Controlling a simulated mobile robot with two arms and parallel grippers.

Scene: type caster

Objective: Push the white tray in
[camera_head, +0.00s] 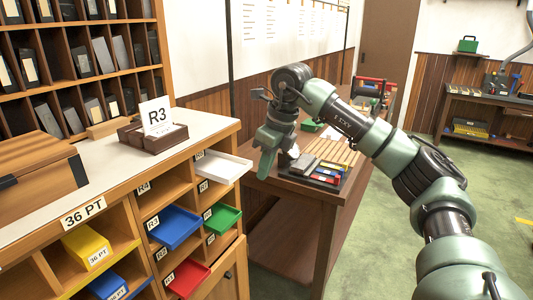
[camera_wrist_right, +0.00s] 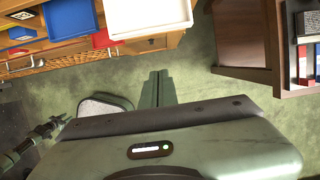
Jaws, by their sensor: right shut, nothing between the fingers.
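Blue (camera_head: 175,227), green (camera_head: 222,218) and red (camera_head: 187,276) trays also stick out below. A wooden table (camera_head: 322,200) with colored items stands right of my gripper. Green floor lies between cabinet and table. A holder with an R3 card (camera_head: 152,140) stands on the cabinet.

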